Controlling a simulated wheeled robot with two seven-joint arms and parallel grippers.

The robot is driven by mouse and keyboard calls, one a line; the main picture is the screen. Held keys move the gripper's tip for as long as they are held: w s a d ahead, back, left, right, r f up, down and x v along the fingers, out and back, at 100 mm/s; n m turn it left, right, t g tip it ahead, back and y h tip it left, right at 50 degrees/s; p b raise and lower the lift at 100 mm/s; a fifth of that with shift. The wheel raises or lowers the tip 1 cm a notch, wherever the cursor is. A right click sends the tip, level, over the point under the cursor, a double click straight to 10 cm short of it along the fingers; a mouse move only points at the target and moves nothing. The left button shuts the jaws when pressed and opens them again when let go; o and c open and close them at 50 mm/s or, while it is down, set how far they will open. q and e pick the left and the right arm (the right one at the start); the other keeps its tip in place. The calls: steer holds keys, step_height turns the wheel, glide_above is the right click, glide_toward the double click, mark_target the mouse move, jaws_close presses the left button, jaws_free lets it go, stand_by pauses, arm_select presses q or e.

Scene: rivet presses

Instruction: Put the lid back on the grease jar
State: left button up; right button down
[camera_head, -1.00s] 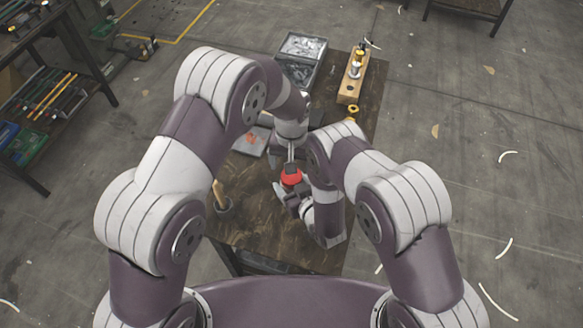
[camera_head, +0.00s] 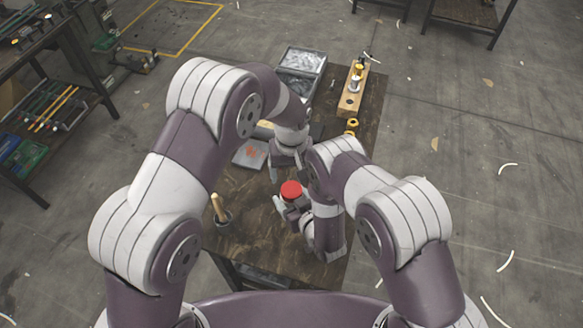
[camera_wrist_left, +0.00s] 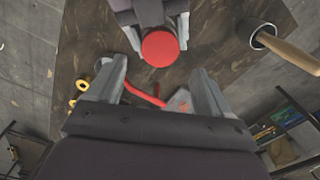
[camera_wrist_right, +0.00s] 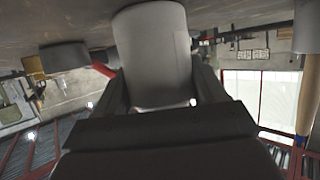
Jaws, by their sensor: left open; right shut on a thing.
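The red lid (camera_head: 291,189) sits on top of the grease jar, over its mouth; whether it is fully seated I cannot tell. In the left wrist view the lid (camera_wrist_left: 160,48) is a round red disc between the right fingers. The jar (camera_wrist_right: 155,50) is a pale grey cylinder in the right wrist view. My right gripper (camera_wrist_right: 163,92) is shut on its sides; the head view mostly hides the jar body. My left gripper (camera_wrist_left: 160,88) is open and empty, apart from the lid, on its far side in the head view.
A cup with a wooden handle in it (camera_head: 219,212) stands at the table's left. A grey tray (camera_head: 250,154), parts bins (camera_head: 302,62) and a wooden block with pegs (camera_head: 354,92) lie farther back. Yellow rings (camera_head: 352,124) lie near the block. The front left tabletop is mostly clear.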

mark_target(291, 189)
arm_select(q)
step_height(291, 189, down, 6)
steer(key=shift+f, duration=0.25)
steer(key=c, duration=1.1)
steer(key=m, duration=0.3)
steer(key=o, duration=1.2)
